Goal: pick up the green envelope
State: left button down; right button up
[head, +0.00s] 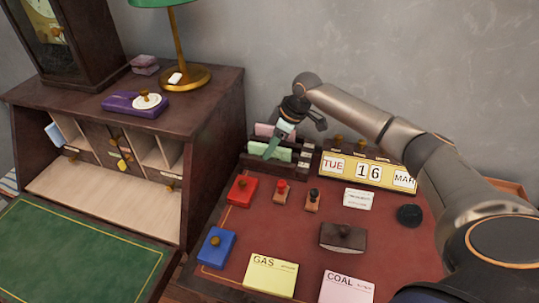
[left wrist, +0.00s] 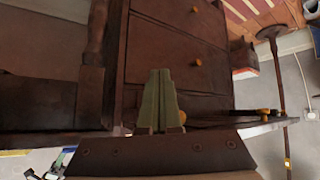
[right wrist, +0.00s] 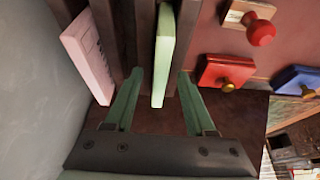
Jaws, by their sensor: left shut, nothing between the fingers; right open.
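The green envelope (right wrist: 162,58) stands on edge in a dark wooden rack. In the right wrist view it lies between the two green fingers of my right gripper (right wrist: 161,73), which is open, with a gap on each side of the envelope. In the head view the envelope (head: 284,155) is partly hidden by the gripper, which reaches into the rack from above. My left gripper (left wrist: 158,72) is shut and empty in the left wrist view, in front of dark wooden drawers. It is outside the head view.
A pink envelope (right wrist: 88,52) stands in another slot of the rack (head: 262,160). A calendar (head: 368,168) is beside the rack. A dark cabinet stands to the left.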

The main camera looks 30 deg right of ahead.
jog(key=shift+c, duration=0.3)
grip_shut()
dwell(0.3)
